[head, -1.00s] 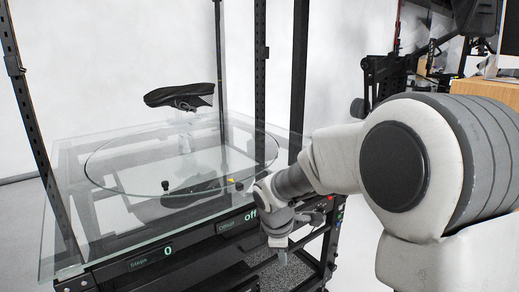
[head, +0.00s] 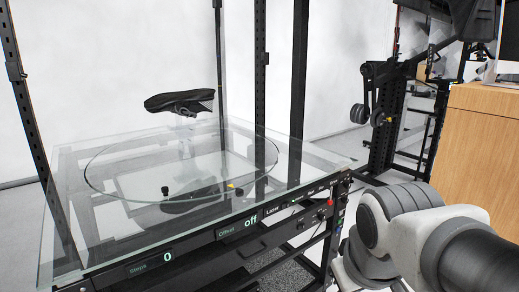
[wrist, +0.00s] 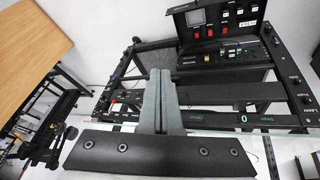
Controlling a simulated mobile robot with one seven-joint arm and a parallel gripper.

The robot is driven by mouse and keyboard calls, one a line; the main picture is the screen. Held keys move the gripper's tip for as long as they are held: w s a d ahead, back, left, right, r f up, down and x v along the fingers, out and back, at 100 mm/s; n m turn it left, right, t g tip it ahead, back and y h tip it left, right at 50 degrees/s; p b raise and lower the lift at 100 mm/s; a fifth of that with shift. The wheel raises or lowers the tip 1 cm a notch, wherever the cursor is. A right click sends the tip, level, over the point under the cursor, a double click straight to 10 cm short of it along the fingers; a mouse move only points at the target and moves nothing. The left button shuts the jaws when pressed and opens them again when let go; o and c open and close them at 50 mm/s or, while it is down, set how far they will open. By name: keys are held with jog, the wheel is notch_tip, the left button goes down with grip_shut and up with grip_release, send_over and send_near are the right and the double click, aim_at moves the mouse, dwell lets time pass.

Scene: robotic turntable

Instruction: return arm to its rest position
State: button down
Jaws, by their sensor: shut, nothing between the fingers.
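My gripper (wrist: 158,78) shows in the wrist view as two grey fingers pressed together, shut and empty. Beyond the fingertips are the dark frame and front panel of the turntable rig; no contact with them is visible. In the head view my arm is folded at the lower right, and my gripper is out of sight there. The glass turntable (head: 120,181) stands left of my arm.
A wooden cabinet (head: 480,150) stands at the right. Dark posts (head: 299,80) rise around the turntable. A black control box (wrist: 222,45) with switches shows in the wrist view.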

jog(key=s+r+m+p, duration=0.1)
jog(key=s+r+p, duration=0.1)
jog(key=r+p, duration=1)
jog(key=s+r+m+p, duration=0.1)
jog(key=s+r+p, duration=0.1)
jog(key=r+p, duration=1)
jog(key=shift+s+r+m+t+y+p, duration=0.2)
jog(key=shift+r+m+t+y+p, duration=0.1)
jog(key=shift+r+m+p, duration=0.1)
jog(key=shift+s+f, duration=0.1)
